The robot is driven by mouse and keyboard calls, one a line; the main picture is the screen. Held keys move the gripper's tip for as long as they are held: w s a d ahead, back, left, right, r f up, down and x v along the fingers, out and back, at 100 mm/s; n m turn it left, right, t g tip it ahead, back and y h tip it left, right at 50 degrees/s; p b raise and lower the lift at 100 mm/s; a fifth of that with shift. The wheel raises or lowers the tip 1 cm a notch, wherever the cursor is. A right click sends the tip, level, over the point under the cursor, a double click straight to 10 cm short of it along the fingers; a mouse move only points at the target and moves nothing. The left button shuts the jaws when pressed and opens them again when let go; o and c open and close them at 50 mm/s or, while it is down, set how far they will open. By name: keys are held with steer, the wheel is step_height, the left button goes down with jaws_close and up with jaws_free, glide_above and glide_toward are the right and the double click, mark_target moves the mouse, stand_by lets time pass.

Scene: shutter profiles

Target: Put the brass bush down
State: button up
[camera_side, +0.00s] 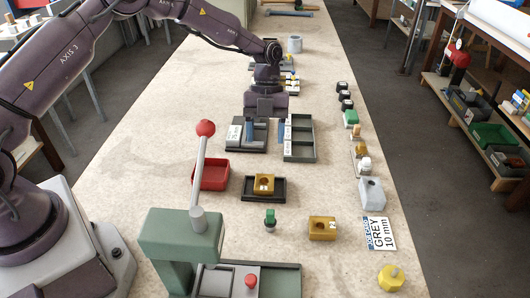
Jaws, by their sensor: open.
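My gripper (266,114) is open above the back edge of a dark fixture (234,146) with a blue-grey upright piece and a white label. Its fingertips are small and partly hidden, and I see nothing held between them. I cannot make out for certain which piece is the brass bush. A brass-coloured block with a round hole (264,183) sits in a black tray (249,195) nearer the camera. A second brass-coloured block with a hole (322,228), labelled 2, stands on the bench to the right.
A red bin (223,176) and a green lever press (182,240) with a tall red-knobbed lever stand in front. A two-compartment grey tray (299,153) lies right of the fixture. Several small parts and a grey block (371,193) line the right edge. A sign (379,233) reads GREY 10 mm.

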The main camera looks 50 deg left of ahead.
steer(key=s+r+n+t+y, duration=0.2)
steer(key=s+r+n, duration=0.35)
steer(key=r, duration=0.35)
steer(key=s+r+n+t+y, duration=0.15)
steer(key=s+r+n, duration=0.35)
steer(key=r, duration=0.5)
steer(key=s+a+r+n+t, duration=0.1)
steer(key=s+r+n+t, duration=0.1)
steer(key=s+n, duration=0.6)
steer(key=s+a+r+n+t, duration=0.1)
steer(key=s+r+n+t, duration=0.1)
steer(key=s+n, duration=0.6)
steer(key=shift+s+a+r+t, duration=0.15)
steer(key=shift+s+a+t, duration=0.1)
steer(key=shift+s+t, duration=0.3)
